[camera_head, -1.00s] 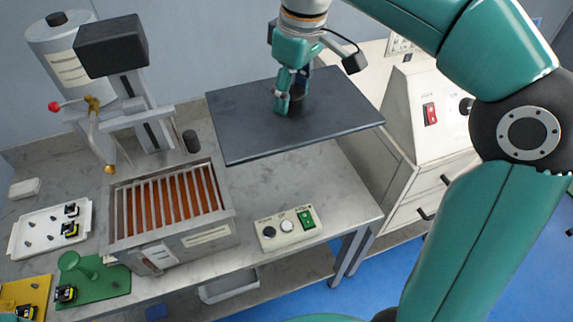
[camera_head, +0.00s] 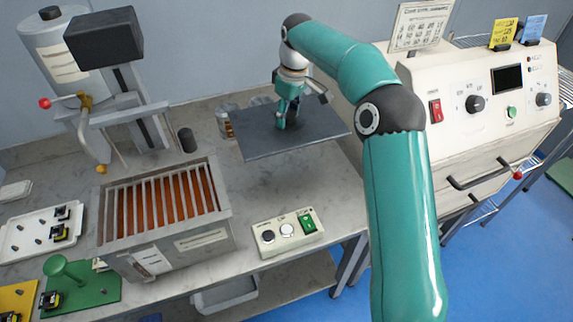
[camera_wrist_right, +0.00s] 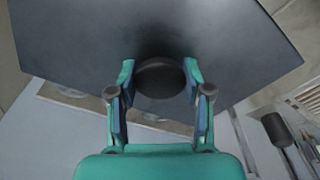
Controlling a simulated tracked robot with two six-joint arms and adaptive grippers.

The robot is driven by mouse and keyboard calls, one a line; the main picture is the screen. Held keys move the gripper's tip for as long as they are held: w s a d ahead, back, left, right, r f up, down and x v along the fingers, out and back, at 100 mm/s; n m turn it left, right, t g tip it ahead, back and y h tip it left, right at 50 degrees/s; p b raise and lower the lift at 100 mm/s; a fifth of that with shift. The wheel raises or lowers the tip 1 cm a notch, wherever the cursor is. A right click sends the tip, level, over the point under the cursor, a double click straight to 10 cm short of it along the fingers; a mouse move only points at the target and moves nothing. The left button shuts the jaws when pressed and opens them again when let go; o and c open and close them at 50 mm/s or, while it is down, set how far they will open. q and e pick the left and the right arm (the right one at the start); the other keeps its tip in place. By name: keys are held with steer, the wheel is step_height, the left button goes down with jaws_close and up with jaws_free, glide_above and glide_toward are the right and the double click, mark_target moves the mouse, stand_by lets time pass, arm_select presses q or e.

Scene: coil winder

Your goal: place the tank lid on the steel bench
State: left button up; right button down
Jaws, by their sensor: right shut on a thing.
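The tank lid (camera_head: 322,124) is a flat dark grey plate with a round black knob (camera_wrist_right: 160,76). My right gripper (camera_head: 284,118) is shut on the knob from above, and the two fingers (camera_wrist_right: 160,92) show either side of it in the right wrist view. The lid is over the back right part of the steel bench (camera_head: 268,192) and looks close to level. I cannot tell whether it touches the bench. The open tank (camera_head: 212,241), with bars over orange-brown contents, stands to its left. My left gripper is out of view.
Glass jars (camera_head: 224,124) stand just behind the lid's left edge. A control box (camera_head: 287,233) sits at the bench's front edge. A cream cabinet (camera_head: 460,135) with dials stands close on the right. A black cylinder (camera_head: 187,140) stands behind the tank. Bare bench lies in front of the lid.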

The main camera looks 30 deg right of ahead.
mark_target(293, 125)
step_height(293, 125, down, 17)
steer(key=shift+f, duration=0.15)
stand_by(0.4)
steer(key=c, duration=0.5)
jaws_free()
steer(key=r, duration=0.4)
steer(key=s+r, duration=0.1)
steer(key=r, duration=0.7)
steer(key=shift+s+d, duration=0.2)
steer(key=shift+s, duration=0.05)
